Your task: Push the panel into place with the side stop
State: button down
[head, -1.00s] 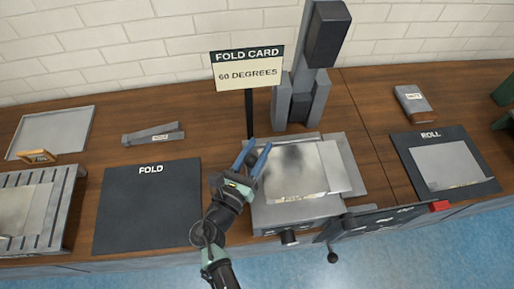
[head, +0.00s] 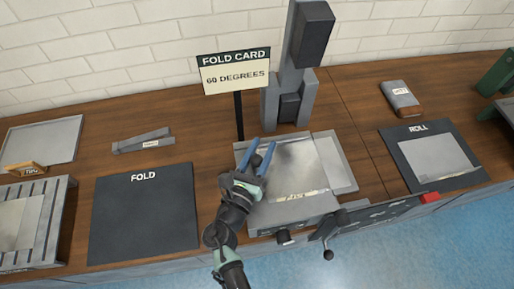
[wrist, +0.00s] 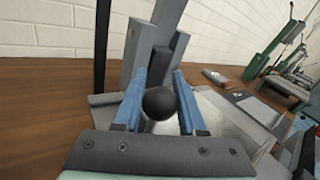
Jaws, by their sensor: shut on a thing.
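The panel (head: 300,168), a thin grey sheet with a small label at its front edge, lies on the bed of a grey machine (head: 262,222). My gripper (head: 260,144) is over the bed's left part, beside the panel's left edge. Its blue fingers are shut on a round black knob (wrist: 160,103), which also shows in the head view (head: 256,160). The knob appears to belong to the side stop, whose body is mostly hidden by my gripper. Whether the stop touches the panel cannot be told.
A fold card (head: 235,77) reading 60 degrees stands behind the bed, next to a grey upright column (head: 290,95). A lever with a dark ball (head: 328,254) is at the front right. A fold mat (head: 145,215) lies left, a roll mat (head: 398,147) right.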

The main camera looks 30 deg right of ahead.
jog(key=shift+c, duration=2.4)
grip_release()
jog(key=shift+s+d, duration=0.2)
jog(key=shift+d, duration=0.15)
jog(key=shift+a, duration=0.1)
jog(key=shift+a, duration=0.1)
jog(key=shift+s+a, duration=0.1)
jog(key=shift+a, duration=0.1)
jog(key=b+v, duration=0.1)
jog(key=v, duration=1.1)
jog(key=shift+a, duration=0.1)
